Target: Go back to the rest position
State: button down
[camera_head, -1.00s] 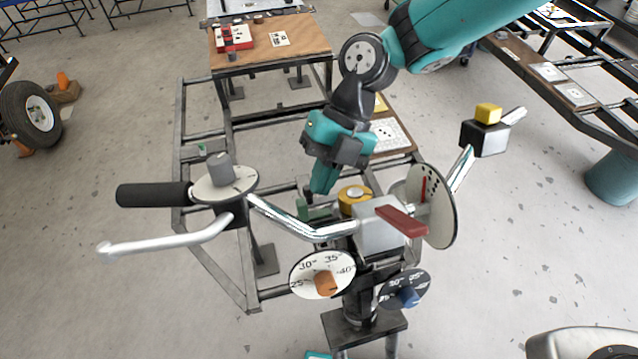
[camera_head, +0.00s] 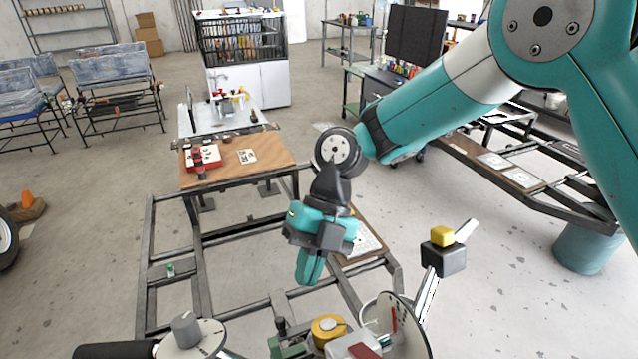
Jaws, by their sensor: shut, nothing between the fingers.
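My gripper (camera_head: 309,268) hangs from my teal arm near the middle of the head view, pointing down. Its teal fingers are shut with nothing between them. It is above the metal frame, apart from the handlebar rig below it. A yellow round knob (camera_head: 328,329) sits on the rig just below and to the right of the fingertips. Beside the knob is a grey block with a red lever (camera_head: 364,351), cut by the bottom edge.
A grey knob on a white dial (camera_head: 188,332) is at bottom left. A black box with a yellow top (camera_head: 443,256) stands at right. A wooden-topped table (camera_head: 237,163) with a red item is behind. Open floor (camera_head: 500,300) lies at right.

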jog(key=s+d+r+m+t, duration=0.2)
jog(key=d+m, duration=0.4)
jog(key=m, duration=0.5)
jog(key=s+d+r+m+t, duration=0.2)
jog(key=s+d+r+m, duration=0.3)
jog(key=m, duration=0.6)
jog(key=s+d+r+m+t+y, duration=0.1)
jog(key=s+d+r+m, duration=0.3)
jog(key=m, duration=0.7)
jog(key=d+r+t, duration=0.1)
jog(key=d+r, duration=0.1)
jog(key=d, duration=0.1)
jog(key=shift+d+t, duration=0.4)
jog(key=c, duration=1.8)
grip_release()
jog(key=shift+s, duration=0.1)
jog(key=shift+c, duration=0.2)
